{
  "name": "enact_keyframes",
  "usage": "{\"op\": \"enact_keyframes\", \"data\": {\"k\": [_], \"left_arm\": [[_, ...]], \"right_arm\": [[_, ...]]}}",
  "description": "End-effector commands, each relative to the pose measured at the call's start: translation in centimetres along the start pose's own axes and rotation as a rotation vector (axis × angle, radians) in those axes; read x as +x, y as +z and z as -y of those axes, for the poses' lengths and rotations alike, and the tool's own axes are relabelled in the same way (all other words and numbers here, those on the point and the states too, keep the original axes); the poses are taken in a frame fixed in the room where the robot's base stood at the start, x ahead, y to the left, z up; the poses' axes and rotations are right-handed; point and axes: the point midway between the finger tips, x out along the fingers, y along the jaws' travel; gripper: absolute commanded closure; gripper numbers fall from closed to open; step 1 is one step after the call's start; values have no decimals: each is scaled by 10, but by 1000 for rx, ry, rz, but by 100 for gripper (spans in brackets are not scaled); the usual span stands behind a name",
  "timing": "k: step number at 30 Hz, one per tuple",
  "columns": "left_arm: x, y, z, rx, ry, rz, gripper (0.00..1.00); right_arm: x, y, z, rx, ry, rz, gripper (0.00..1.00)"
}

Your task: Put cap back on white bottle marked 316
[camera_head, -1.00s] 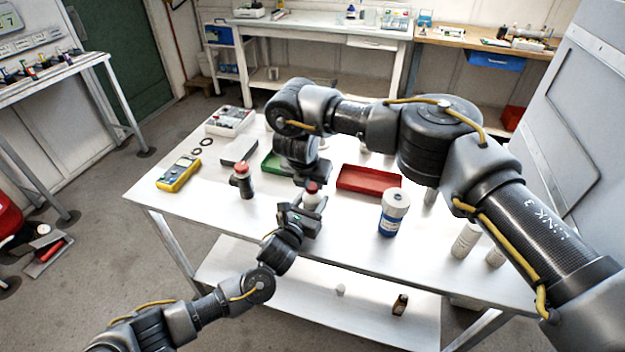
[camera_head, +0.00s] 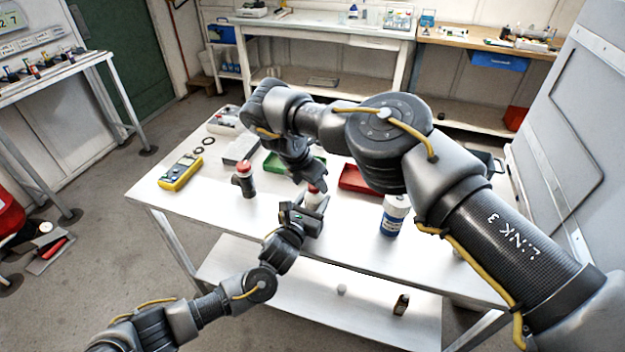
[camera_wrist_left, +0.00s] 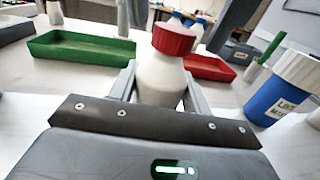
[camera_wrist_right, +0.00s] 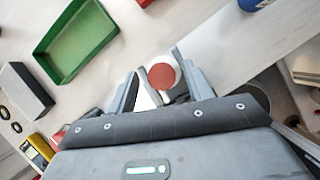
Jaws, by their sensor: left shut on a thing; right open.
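A white bottle (camera_wrist_left: 160,80) stands upright between the fingers of my left gripper (camera_head: 309,208), which is shut on its body. A red cap (camera_wrist_left: 174,39) sits on top of the bottle in the left wrist view; how tightly it is seated cannot be told. The cap also shows in the head view (camera_head: 313,189) and from above in the right wrist view (camera_wrist_right: 161,76). My right gripper (camera_wrist_right: 155,75) is open and empty, above and near the cap, with its fingers apart on either side of it in that view. No 316 marking is readable.
A green tray (camera_wrist_right: 80,45) and a red tray (camera_head: 355,179) lie behind the bottle. A blue and white jar (camera_head: 394,215) stands to the right. A dark bottle with a red top (camera_head: 243,180) and a yellow meter (camera_head: 180,172) are to the left. The table front is mostly clear.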

Motion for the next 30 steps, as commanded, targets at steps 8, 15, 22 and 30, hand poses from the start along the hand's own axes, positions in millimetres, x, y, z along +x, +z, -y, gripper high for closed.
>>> {"op": "enact_keyframes", "data": {"k": [8, 15, 22, 30], "left_arm": [[0, 0, 0, 0, 0, 1, 100], [0, 0, 0, 0, 0, 1, 100], [0, 0, 0, 0, 0, 1, 100], [0, 0, 0, 0, 0, 1, 100]], "right_arm": [[-20, 11, -1, 0, 3, 6, 49], [-40, 20, 0, 1, 1, 3, 49], [-41, 20, 0, 1, 0, 1, 49], [-49, 40, 0, 14, 5, 44, 52]]}}
